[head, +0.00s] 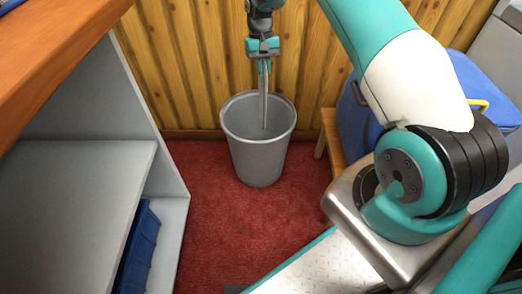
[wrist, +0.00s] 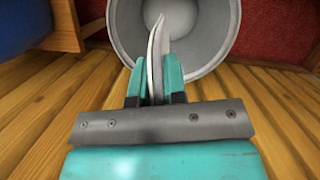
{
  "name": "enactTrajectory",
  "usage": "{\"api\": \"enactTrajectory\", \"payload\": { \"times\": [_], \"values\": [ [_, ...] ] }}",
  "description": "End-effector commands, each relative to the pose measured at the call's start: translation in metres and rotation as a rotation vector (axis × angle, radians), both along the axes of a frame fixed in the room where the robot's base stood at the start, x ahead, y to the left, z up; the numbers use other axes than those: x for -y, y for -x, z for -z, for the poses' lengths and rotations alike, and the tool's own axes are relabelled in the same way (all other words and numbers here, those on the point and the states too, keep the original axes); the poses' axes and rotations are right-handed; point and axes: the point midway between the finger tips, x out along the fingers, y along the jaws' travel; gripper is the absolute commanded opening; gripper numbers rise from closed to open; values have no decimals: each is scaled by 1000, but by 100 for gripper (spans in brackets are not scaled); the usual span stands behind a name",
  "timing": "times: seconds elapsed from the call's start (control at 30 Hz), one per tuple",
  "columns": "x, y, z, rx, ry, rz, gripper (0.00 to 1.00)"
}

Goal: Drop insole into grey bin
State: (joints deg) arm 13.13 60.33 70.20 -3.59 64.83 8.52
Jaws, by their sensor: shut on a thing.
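The grey bin (head: 258,155) stands upright on the red floor against the wooden wall in the head view. My gripper (head: 263,58) is above the bin and pointing down, shut on the insole (head: 264,95). The insole is thin, grey and seen edge-on. It hangs down, and its lower end shows against the inside of the bin, below the far rim. In the wrist view, the insole (wrist: 156,60) stands between the two teal fingers (wrist: 155,80), with the open bin (wrist: 190,12) beyond it. I cannot tell whether the insole touches the bin.
A white shelf unit (head: 85,155) with a blue crate (head: 138,250) stands at the left under a wooden top (head: 60,45). A blue box (head: 352,115) on a small wooden stool (head: 330,138) is right of the bin. Red carpet (head: 240,220) lies clear in front.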

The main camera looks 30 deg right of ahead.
Motion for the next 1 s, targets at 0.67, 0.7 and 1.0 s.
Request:
{"api": "enactTrajectory", "payload": {
  "times": [0.67, 0.7, 1.0],
  "values": [
    [3, -2, 60, 0, 1, 8, 0],
    [4, -3, 63, 0, 1, 8, 0],
    [3, -3, 67, 0, 1, 8, 0]
  ]
}}
